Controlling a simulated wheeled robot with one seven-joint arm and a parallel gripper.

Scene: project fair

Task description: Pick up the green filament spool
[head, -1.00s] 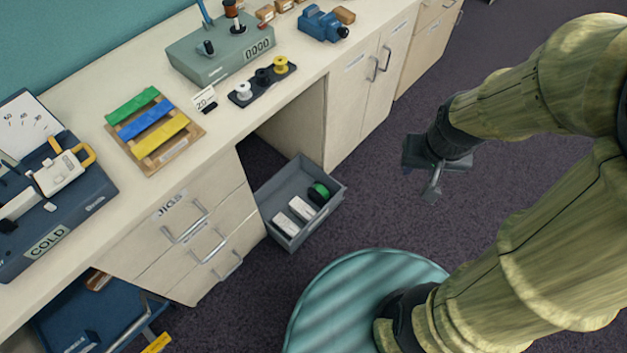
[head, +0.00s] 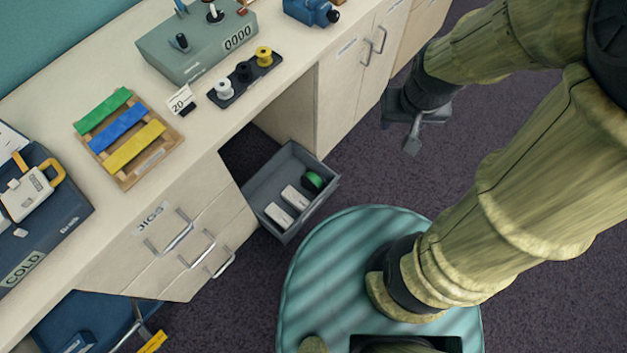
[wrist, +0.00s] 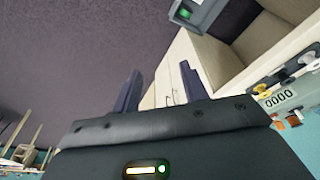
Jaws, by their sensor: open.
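The green filament spool (head: 313,181) lies in a grey open bin (head: 252,186) on the floor, in the gap under the counter. It is at the bin's right end, beside two white boxes (head: 286,206). My gripper (head: 412,140) is open and empty, above the floor to the right of the bin and apart from it. In the wrist view my two fingers (wrist: 160,90) stand apart with nothing between them.
The counter (head: 60,115) runs above the bin, with drawers (head: 180,240) left and a cupboard (head: 350,85) right. On it stand a spool rack (head: 222,102), a grey-green device (head: 190,50) and a wooden rack of coloured bars (head: 135,175). Carpet between bin and gripper is clear.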

